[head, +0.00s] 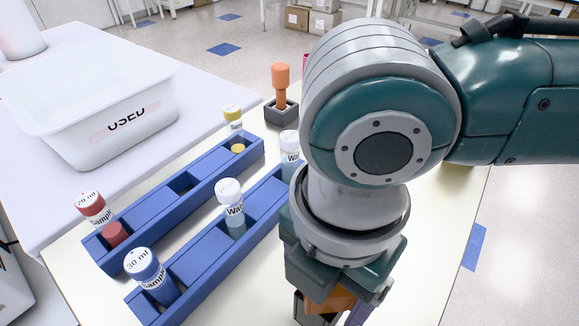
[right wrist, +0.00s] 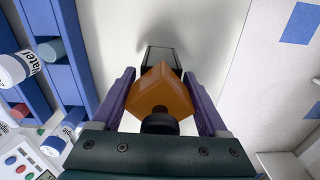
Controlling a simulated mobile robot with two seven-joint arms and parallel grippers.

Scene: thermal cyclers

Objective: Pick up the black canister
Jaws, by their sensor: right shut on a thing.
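My right gripper (right wrist: 158,78) is shut on an orange block (right wrist: 163,90) with a round black knob (right wrist: 160,122) on its near end, with one purple finger on each side. A dark, box-like body (right wrist: 165,59) lies just beyond the block. I cannot tell whether they are joined, or whether this is the black canister. In the head view my right gripper (head: 335,300) points down over the light table, and a bit of the orange block (head: 342,297) and the dark body (head: 312,312) show beneath it. The arm hides the rest. My left gripper is not in view.
Blue racks (head: 218,262) hold several labelled vials left of my right arm. Behind them, an orange-handled piece (head: 280,85) stands in a dark block (head: 283,113). A white bin marked USED (head: 75,150) sits on the left table. Floor lies right of the table.

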